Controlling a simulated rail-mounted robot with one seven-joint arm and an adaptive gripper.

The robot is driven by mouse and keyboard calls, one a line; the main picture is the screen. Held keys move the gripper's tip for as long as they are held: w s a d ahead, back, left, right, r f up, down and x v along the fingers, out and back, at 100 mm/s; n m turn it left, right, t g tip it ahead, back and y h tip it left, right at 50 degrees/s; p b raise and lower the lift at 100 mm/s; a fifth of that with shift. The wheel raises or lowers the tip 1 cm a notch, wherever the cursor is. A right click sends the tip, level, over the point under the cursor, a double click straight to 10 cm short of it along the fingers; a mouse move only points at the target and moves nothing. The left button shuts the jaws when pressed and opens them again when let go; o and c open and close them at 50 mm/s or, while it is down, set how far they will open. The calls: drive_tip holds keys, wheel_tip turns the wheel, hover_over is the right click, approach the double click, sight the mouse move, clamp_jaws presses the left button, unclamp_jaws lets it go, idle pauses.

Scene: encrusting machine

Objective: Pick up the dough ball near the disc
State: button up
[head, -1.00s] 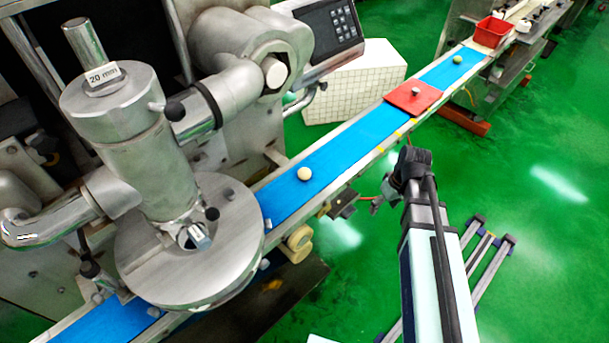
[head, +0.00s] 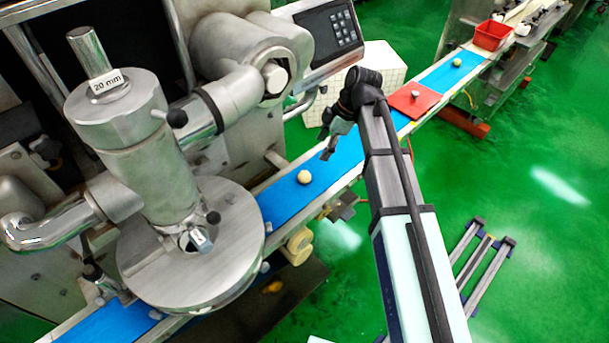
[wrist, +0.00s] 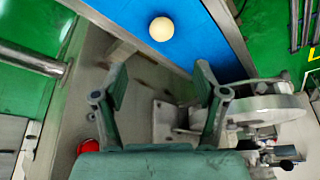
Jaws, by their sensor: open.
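A pale round dough ball (head: 304,177) lies on the blue belt (head: 285,200), just right of the large metal disc (head: 190,245). In the wrist view the dough ball (wrist: 161,29) sits on the belt at top centre, ahead of my gripper's fingertips. My gripper (head: 327,147) hangs above the belt, a little up and right of the ball. In the wrist view my gripper (wrist: 160,80) has its two fingers wide apart with nothing between them. A second dough ball (head: 457,62) lies on the far belt, beyond the red plate.
A red plate with a knob (head: 414,100) lies across the belt between the two balls. A red bin (head: 492,35) stands at the belt's far end. The encrusting machine's metal column (head: 135,150) rises left of the belt.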

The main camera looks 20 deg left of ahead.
sight(306, 173)
drive_tip(key=p+x, duration=0.1)
drive_tip(key=x, duration=0.6)
drive_tip(key=shift+f+p, duration=0.25)
drive_tip(key=shift+p, duration=0.05)
drive_tip(key=shift+p+x, duration=1.1)
drive_tip(key=shift+x, duration=1.55)
drive_tip(key=shift+s, duration=0.15)
drive_tip(key=c, duration=1.2)
